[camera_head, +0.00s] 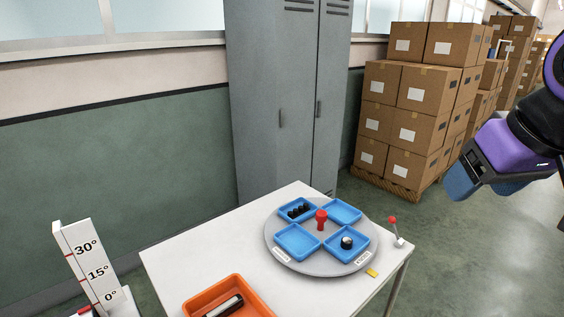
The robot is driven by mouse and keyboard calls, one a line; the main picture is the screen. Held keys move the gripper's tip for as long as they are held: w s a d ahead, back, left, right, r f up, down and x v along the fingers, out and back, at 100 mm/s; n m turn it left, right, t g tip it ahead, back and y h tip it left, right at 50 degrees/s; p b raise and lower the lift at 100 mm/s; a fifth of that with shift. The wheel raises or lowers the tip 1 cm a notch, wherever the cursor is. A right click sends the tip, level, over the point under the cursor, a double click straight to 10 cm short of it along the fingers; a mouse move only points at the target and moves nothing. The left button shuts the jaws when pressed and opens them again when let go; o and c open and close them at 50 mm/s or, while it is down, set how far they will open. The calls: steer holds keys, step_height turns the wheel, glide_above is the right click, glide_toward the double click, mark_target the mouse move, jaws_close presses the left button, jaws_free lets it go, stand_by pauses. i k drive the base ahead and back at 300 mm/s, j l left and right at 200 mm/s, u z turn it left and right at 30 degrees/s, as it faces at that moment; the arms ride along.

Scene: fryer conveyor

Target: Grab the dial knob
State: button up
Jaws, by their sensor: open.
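No part is plainly marked as the dial knob. A small round black-and-white piece (347,242), knob-like in shape, sits in the front-right blue tray (361,252) on a round grey turntable (321,265). A red upright knob (321,219) stands at the turntable's centre, between the blue trays. My gripper (462,184), purple with blue fingers, is in the air at the right edge, well right of the table and apart from all these things. It is open, and nothing shows between its fingers.
The white table (170,256) also holds an orange bin (262,302) with a dark-and-light piece inside, and a red-tipped lever (392,220) at its right corner. A white angle scale (78,252) stands at lower left. Grey lockers (265,110) and stacked boxes (412,95) are behind.

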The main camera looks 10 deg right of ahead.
mark_target(347, 242)
steer(key=i+l+u, duration=0.1)
steer(key=l+u, duration=0.6)
steer(key=l, duration=0.2)
steer(key=l+u, duration=0.35)
steer(key=l, duration=0.15)
